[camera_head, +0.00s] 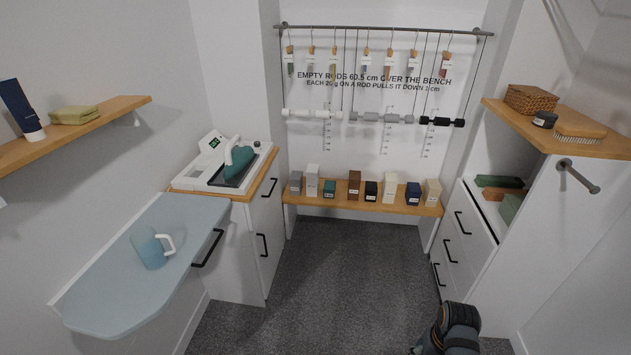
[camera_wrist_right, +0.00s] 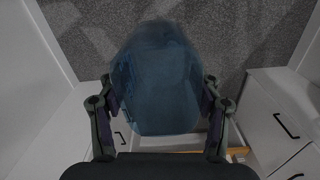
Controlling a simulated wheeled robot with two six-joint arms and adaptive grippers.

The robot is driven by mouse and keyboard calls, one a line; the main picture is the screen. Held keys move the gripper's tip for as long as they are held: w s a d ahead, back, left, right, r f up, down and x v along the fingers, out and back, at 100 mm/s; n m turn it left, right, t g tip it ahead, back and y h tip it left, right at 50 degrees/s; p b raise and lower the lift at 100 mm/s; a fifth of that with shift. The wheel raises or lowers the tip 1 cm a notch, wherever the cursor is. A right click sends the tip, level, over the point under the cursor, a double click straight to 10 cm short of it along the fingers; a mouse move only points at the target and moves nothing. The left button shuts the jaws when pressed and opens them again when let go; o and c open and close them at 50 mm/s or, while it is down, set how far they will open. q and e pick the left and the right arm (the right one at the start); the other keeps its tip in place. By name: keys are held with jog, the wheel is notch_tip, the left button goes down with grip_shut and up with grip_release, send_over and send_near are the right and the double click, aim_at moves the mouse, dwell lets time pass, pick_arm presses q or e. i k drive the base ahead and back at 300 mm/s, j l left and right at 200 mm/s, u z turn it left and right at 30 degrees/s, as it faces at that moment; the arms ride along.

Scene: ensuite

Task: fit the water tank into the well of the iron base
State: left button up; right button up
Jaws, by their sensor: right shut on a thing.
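In the right wrist view, my right gripper (camera_wrist_right: 160,100) is shut on the water tank (camera_wrist_right: 158,85), a translucent dark blue body with a rounded outline, held between both fingers above the floor. In the head view only a dark part of my right arm shows at the bottom right; the gripper and tank are not visible there. The white iron base (camera_head: 203,174) sits on the wooden-topped cabinet at the left, with a teal iron (camera_head: 238,164) resting on it and a small lit display. I cannot make out the well clearly. My left gripper is not in view.
A pale blue ironing board (camera_head: 105,290) juts out at the left, carrying a clear blue jug (camera_head: 149,248) with a white handle. Several blocks stand on the low back bench (camera_head: 345,203). White drawers (camera_head: 458,235) line the right. The carpet (camera_head: 345,270) between is clear.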

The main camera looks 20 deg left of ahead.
aim_at(197, 176)
jog(key=i+u, duration=0.3)
jog(key=i, duration=0.15)
jog(key=i+l+u, duration=0.15)
jog(key=i+u, duration=0.15)
jog(key=i, duration=0.15)
jog(key=i+l+u, duration=0.45)
jog(key=u, duration=0.35)
jog(key=i+l+u, duration=0.2)
jog(key=u, duration=0.3)
jog(key=i+l+u, duration=0.15)
jog(key=l+u, duration=0.2)
jog(key=u, duration=0.15)
jog(key=l+u, duration=0.35)
jog(key=u, duration=0.15)
jog(key=l+u, duration=0.35)
jog(key=u, duration=0.15)
